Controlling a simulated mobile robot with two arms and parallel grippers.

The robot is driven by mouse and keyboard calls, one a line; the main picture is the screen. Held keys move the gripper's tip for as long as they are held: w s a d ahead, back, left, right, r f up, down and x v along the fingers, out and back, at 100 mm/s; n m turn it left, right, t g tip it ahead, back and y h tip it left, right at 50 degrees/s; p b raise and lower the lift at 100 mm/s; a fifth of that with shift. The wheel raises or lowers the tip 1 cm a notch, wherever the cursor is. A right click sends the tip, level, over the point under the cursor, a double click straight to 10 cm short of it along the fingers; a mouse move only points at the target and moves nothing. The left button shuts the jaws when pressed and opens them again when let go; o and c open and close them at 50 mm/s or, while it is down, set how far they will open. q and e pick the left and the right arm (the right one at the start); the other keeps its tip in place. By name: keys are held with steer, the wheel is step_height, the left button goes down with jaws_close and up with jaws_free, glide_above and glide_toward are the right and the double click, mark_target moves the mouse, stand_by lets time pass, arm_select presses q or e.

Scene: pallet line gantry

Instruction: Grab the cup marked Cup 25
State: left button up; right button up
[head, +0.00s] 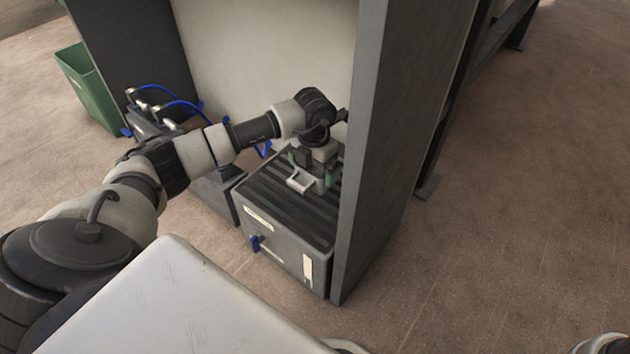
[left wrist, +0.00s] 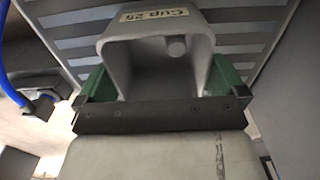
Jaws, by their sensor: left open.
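The cup (left wrist: 122,42) is light grey and carries a cream label reading "Cup 25" in the left wrist view. The gripper hides part of the cup. My right gripper is not in view.
A tall dark grey upright panel (head: 395,150) stands close to the right of the box. A pale back panel (head: 265,60) rises behind. Dark equipment with blue hoses (head: 158,122) is to the left, and a green bin (head: 88,88) stands farther left. The floor to the right is open.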

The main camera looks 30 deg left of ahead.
arm_select(q)
step_height(320, 180, down, 2)
steer(key=shift+f+b, duration=0.1)
steer(key=shift+b, duration=0.25)
steer(key=c, duration=0.7)
